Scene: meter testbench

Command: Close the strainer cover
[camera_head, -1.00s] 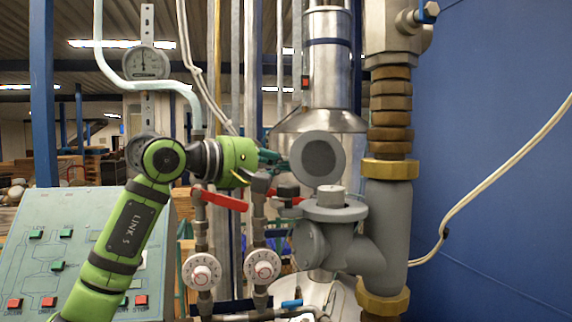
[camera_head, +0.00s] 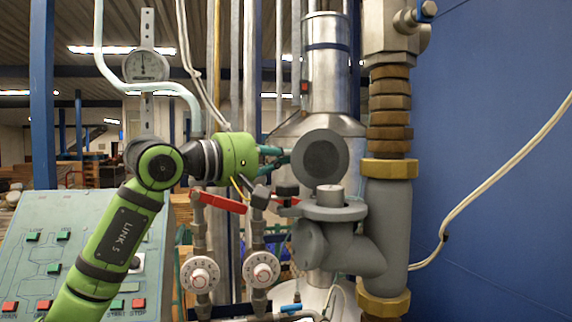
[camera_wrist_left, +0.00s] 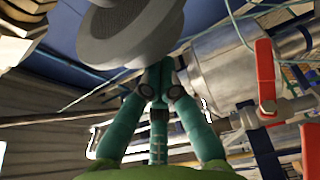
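The strainer (camera_head: 345,250) is a grey fitting with a flanged top on the thick vertical pipe. Its cover (camera_head: 320,158), a grey round disc with a darker face, stands raised above the flange. In the left wrist view the cover (camera_wrist_left: 130,30) fills the top middle. My left gripper (camera_head: 284,158) is at the cover's left edge; contact cannot be told. In the left wrist view its teal fingers (camera_wrist_left: 160,75) come together at the tips, which look shut and partly hidden behind the cover. My right gripper is not in view.
Red-handled valves (camera_head: 222,201) and white round dials (camera_head: 262,268) sit below the left gripper. A control panel (camera_head: 50,250) stands at the left. The thick brass-ringed pipe (camera_head: 388,225) rises right of the strainer, before a blue wall (camera_head: 490,160).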

